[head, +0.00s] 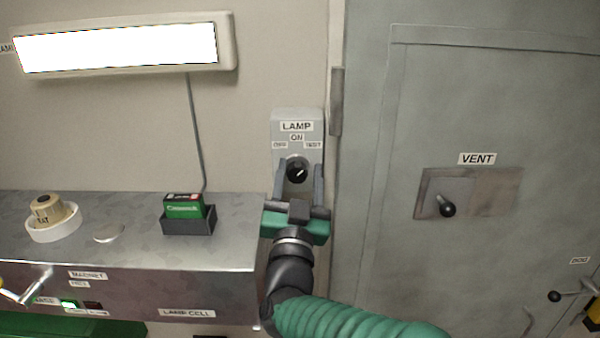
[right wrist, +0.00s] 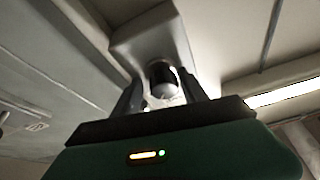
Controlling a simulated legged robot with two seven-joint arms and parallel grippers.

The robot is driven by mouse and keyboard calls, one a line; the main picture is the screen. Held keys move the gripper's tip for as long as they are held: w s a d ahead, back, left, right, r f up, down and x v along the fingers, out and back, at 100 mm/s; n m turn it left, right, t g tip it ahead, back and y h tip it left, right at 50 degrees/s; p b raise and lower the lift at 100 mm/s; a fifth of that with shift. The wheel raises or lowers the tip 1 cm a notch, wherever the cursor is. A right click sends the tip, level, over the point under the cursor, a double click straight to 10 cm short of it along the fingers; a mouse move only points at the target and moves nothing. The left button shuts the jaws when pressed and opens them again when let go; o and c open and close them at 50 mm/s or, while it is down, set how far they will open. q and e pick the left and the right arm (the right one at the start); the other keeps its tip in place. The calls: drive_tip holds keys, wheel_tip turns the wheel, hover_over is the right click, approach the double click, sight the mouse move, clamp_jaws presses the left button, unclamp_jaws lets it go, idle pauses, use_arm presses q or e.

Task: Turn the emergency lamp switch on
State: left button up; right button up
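The grey lamp switch box (head: 298,118) is on the wall, labelled LAMP, with OFF at left, ON at top and TEST at right. Its black round knob (head: 297,170) has a white mark pointing to the upper right, between ON and TEST. The knob also shows in the right wrist view (right wrist: 163,80). My right gripper (head: 299,172) is open, with one finger on each side of the knob. Some room shows between the fingers and the knob. The lamp panel (head: 115,48) at upper left is bright white. My left gripper is not in view.
A metal bench (head: 120,245) at left carries a beige knob (head: 45,203) in a white ring and a green cell (head: 184,206) in a dark holder (head: 188,221). At right is a grey door (head: 450,110) with a VENT lever (head: 446,206).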

drive_tip(key=shift+s+r, duration=0.1)
drive_tip(key=shift+s, duration=0.2)
drive_tip(key=shift+c, duration=1.3)
drive_tip(key=shift+s+a, duration=0.15)
drive_tip(key=shift+a, duration=0.25)
drive_tip(key=c, duration=0.7)
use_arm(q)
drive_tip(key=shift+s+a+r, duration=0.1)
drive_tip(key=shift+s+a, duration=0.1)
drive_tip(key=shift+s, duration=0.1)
use_arm(e)
drive_tip(key=shift+d, duration=0.15)
clamp_jaws()
